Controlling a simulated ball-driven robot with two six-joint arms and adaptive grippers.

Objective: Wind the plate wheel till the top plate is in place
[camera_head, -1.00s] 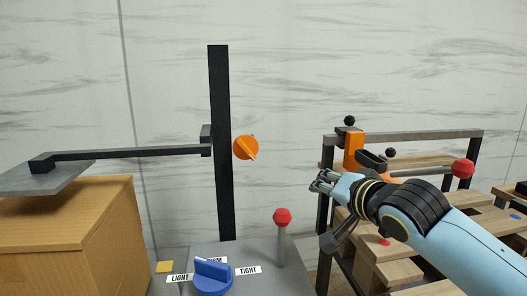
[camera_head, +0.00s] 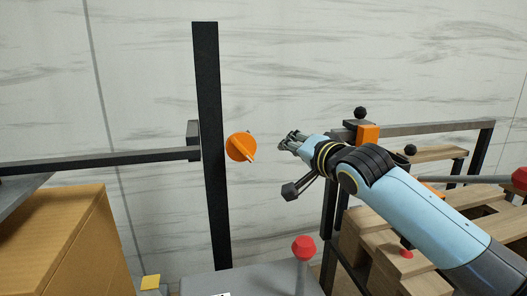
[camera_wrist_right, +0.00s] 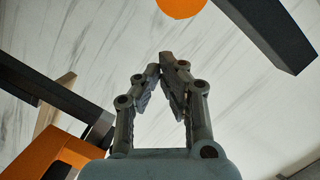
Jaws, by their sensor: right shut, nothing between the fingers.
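The plate wheel (camera_head: 240,148) is an orange disc with a raised ridge, on the right side of a black upright post (camera_head: 209,150). A dark arm (camera_head: 110,160) runs left from the post to the grey top plate (camera_head: 18,196), which is cut off at the left edge above a cardboard box. My right gripper (camera_head: 284,140) is just right of the wheel, apart from it, its fingers together and empty. In the right wrist view the fingertips (camera_wrist_right: 165,62) meet, and the wheel (camera_wrist_right: 181,6) shows at the top edge. My left gripper is not in view.
The cardboard box (camera_head: 60,240) stands at the lower left. A red-topped lever (camera_head: 303,248) rises from the grey base. A frame with an orange block (camera_head: 367,133) and wooden slats (camera_head: 425,225) stand at the right.

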